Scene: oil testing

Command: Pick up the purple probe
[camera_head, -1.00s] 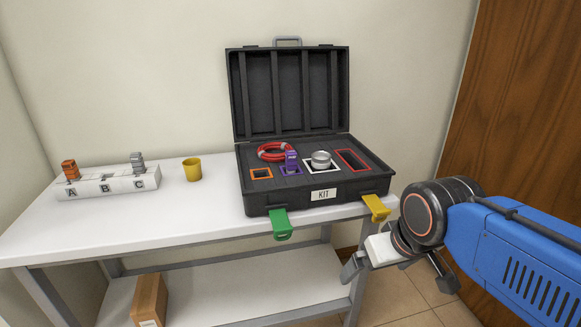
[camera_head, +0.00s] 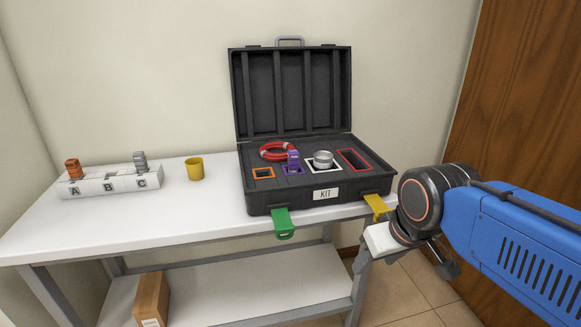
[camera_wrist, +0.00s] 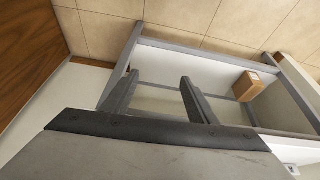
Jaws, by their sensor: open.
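The purple probe (camera_head: 293,160) stands upright in its purple-outlined slot in the front part of the open black kit case (camera_head: 290,201). The case is on the white table. My gripper (camera_head: 402,268) is at the right, beyond the table's right end and lower than the case, apart from the probe. In the wrist view my gripper (camera_wrist: 158,92) has its two fingers spread with nothing between them. The wrist view shows the lower shelf and the floor; the probe is not in it.
A red cable coil (camera_head: 276,151), a silver round container (camera_head: 323,158), and orange and red outlined slots surround the probe. The lid stands open behind. A yellow cup (camera_head: 195,170) and ABC rack (camera_head: 125,184) are left.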

